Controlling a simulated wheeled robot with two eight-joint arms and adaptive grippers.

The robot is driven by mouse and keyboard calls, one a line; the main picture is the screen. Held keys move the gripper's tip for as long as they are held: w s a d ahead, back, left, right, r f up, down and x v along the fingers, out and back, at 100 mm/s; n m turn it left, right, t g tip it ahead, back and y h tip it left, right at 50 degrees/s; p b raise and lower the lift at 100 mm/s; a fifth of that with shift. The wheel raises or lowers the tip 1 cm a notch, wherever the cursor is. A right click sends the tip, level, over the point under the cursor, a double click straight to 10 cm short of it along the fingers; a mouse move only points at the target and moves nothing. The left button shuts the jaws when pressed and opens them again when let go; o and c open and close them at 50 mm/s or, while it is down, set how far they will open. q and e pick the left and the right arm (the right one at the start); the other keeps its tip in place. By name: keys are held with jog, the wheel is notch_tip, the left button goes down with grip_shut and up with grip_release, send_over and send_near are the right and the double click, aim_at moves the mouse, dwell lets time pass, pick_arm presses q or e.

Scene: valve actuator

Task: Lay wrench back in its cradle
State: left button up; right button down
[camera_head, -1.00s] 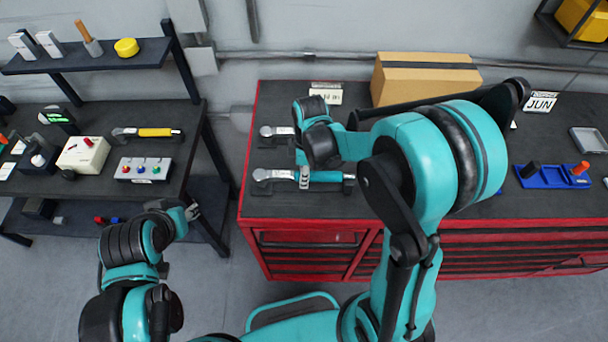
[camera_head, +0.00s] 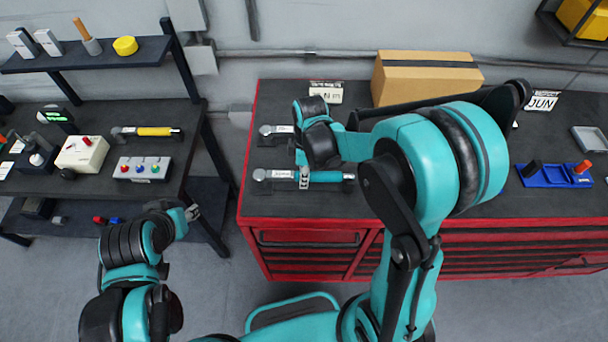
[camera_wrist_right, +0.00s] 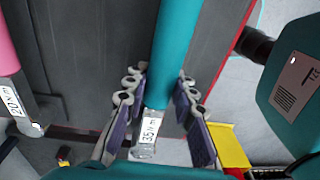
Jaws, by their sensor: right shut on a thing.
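The teal-handled wrench (camera_head: 330,177) lies level over the front left of the red cabinet's top, its metal head to the left. In the right wrist view its handle (camera_wrist_right: 172,50) runs between the fingers, with a "35 N m" label by the head. My right gripper (camera_head: 304,178) is shut on this wrench near the label; its fingers also show in the wrist view (camera_wrist_right: 155,112). Dark cradle supports (camera_head: 348,187) show under the wrench's ends; whether it touches them I cannot tell. My left gripper (camera_head: 191,213) hangs in front of the left bench, its jaws too small to judge.
A second wrench (camera_head: 275,130) lies behind, partly hidden by my right arm; a pink-handled one (camera_wrist_right: 12,85) shows beside mine in the wrist view. A cardboard box (camera_head: 425,80) stands at the back. A blue tray (camera_head: 545,180) sits to the right. The left bench holds a yellow-handled tool (camera_head: 153,131).

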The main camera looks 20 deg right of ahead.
jog(key=shift+f+b, duration=0.7)
jog(key=shift+f, duration=0.15)
jog(key=c, duration=1.2)
grip_release()
jog(key=shift+r, duration=0.1)
jog(key=r, duration=1.2)
jog(key=shift+w+d, duration=0.2)
jog(key=shift+d, duration=0.2)
jog(key=shift+f, duration=0.1)
